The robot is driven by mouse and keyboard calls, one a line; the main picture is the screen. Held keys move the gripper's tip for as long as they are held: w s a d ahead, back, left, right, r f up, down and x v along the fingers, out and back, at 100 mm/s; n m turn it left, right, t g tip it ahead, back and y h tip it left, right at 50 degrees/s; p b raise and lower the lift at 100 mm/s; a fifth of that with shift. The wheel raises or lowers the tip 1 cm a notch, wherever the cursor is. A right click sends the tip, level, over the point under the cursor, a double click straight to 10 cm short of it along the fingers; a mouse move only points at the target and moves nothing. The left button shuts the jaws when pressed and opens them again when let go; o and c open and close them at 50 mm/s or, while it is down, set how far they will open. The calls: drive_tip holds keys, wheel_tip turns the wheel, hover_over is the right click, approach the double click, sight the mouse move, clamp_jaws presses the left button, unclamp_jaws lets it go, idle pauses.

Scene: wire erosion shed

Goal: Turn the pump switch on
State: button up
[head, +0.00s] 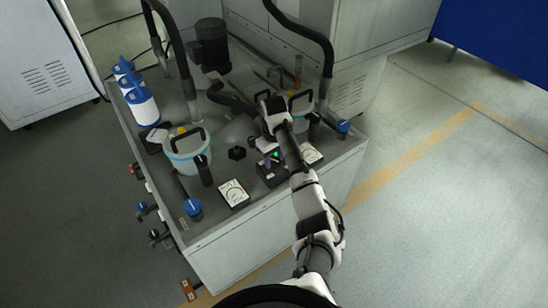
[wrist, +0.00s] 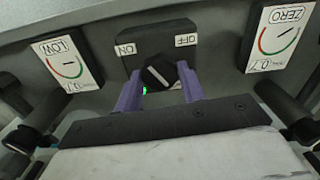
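The pump switch is a dark panel (wrist: 125,64) with a black rotary knob (wrist: 160,73) bearing a white line. The wrist view sees it upside down, with ON at left and OFF at right. The white line slants, its upper end toward the ON side. A green lamp (wrist: 144,90) glows beside the knob and also shows in the head view (head: 276,154). My gripper (wrist: 160,80) has its two purple fingers apart, one on each side of the knob and very close to it. In the head view my gripper (head: 272,158) is partly hidden by my arm.
Two gauges flank the switch: one marked LOW (wrist: 66,62) and one marked ZERO (wrist: 276,38). A handled canister (head: 186,152), blue-capped valves (head: 193,208), a motor (head: 211,46) and hoses stand on the same grey unit. The floor at right is clear.

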sight(274, 160)
drive_tip(key=o, duration=0.4)
drive_tip(key=shift+o, duration=0.2)
wheel_tip(274, 160, up, 14)
drive_tip(key=p, duration=0.1)
drive_tip(key=shift+p, duration=0.35)
